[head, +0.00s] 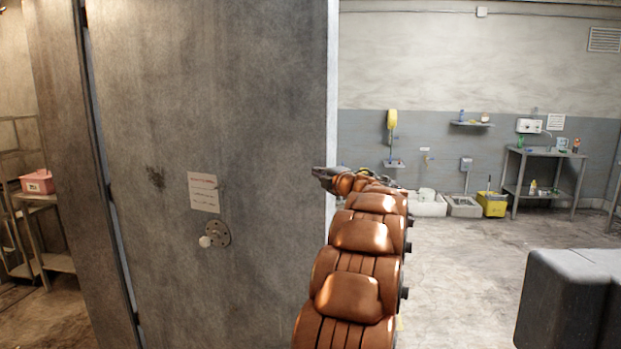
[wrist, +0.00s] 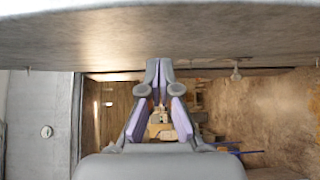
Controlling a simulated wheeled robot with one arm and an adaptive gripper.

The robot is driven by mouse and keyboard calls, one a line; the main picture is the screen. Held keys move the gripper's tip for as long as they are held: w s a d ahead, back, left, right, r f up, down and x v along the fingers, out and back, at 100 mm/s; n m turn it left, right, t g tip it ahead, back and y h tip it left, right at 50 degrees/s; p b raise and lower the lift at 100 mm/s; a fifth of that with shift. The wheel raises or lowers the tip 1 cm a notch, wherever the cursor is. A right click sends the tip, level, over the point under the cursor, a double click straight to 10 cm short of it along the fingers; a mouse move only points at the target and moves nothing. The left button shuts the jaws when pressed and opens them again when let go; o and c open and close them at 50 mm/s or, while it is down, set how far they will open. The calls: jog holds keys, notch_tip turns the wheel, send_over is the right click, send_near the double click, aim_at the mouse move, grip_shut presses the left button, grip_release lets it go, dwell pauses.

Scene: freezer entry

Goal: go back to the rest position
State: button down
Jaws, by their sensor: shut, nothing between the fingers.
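My copper-coloured arm reaches up from the bottom middle of the head view. My gripper (head: 319,172) is at its far end, in front of the free edge of a large grey door (head: 262,110). Whether it touches the door cannot be told. In the wrist view my gripper (wrist: 159,68) has its fingertips together with nothing between them. A broad grey-brown surface (wrist: 200,40) spans the top of that view, close to the fingertips. The door carries a paper notice (head: 203,192) and a white knob on a round plate (head: 217,234).
A grey block-like thing (head: 565,295) stands at the lower right. At the back wall are a yellow bucket (head: 492,204), floor basins (head: 464,206) and a metal table (head: 545,155). The floor between is clear. A pink box (head: 37,182) sits on a shelf at far left.

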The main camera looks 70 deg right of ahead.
jog(key=s, duration=0.2)
jog(key=s+a+b, duration=0.1)
jog(key=s, duration=0.2)
jog(key=shift+s+a, duration=0.15)
jog(key=shift+s, duration=0.1)
